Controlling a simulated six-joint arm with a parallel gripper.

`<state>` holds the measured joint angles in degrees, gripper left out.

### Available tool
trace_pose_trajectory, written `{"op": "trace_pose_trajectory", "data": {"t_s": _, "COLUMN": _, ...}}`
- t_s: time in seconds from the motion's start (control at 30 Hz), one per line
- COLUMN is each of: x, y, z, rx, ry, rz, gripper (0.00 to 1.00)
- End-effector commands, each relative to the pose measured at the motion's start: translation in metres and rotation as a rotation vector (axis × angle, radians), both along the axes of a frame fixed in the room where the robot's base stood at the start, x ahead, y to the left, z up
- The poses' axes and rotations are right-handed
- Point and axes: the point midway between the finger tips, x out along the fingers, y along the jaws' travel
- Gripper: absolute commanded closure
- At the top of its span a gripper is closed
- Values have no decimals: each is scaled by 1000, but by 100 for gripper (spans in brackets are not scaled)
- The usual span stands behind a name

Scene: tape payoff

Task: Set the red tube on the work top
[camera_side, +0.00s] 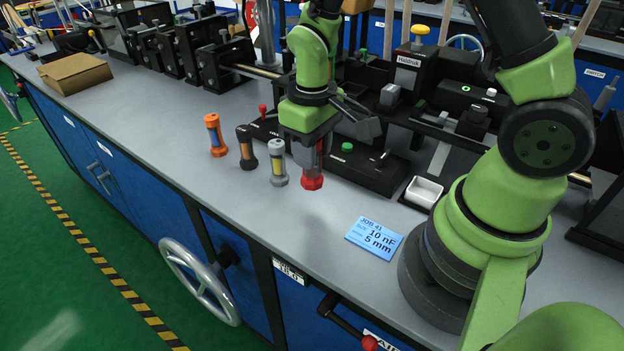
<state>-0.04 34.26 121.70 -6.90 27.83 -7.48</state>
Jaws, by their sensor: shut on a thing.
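The red tube (312,179) is upright under my gripper (307,146), at the right end of a row of tubes. My gripper points down and is shut on the tube's upper part, which it mostly hides. The tube's red lower end shows below the jaws. It is at or just above the grey work top (290,222); I cannot tell if it touches.
A grey tube (278,162), a black tube (247,148) and an orange tube (214,136) stand to the left. A black box with a green button (347,147) is close on the right. A blue job card (374,238) and white tray (424,191) lie right.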

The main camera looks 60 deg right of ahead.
Motion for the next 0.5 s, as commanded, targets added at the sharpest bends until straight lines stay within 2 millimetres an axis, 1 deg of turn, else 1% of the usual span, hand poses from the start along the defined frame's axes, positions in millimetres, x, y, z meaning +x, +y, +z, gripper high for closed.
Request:
{"op": "trace_pose_trajectory", "data": {"t_s": 0.03, "x": -1, "y": 0, "z": -8, "rx": 0, "ry": 5, "rz": -2, "gripper": 97}}
{"op": "trace_pose_trajectory", "data": {"t_s": 0.17, "x": 0, "y": 0, "z": -20, "rx": 0, "ry": 3, "rz": -3, "gripper": 97}}
{"op": "trace_pose_trajectory", "data": {"t_s": 0.3, "x": -1, "y": 0, "z": -41, "rx": 0, "ry": 5, "rz": -5, "gripper": 97}}
{"op": "trace_pose_trajectory", "data": {"t_s": 0.4, "x": 0, "y": 0, "z": -53, "rx": 0, "ry": 3, "rz": -3, "gripper": 97}}
{"op": "trace_pose_trajectory", "data": {"t_s": 0.5, "x": 0, "y": 0, "z": -57, "rx": 0, "ry": -1, "rz": -4, "gripper": 97}}
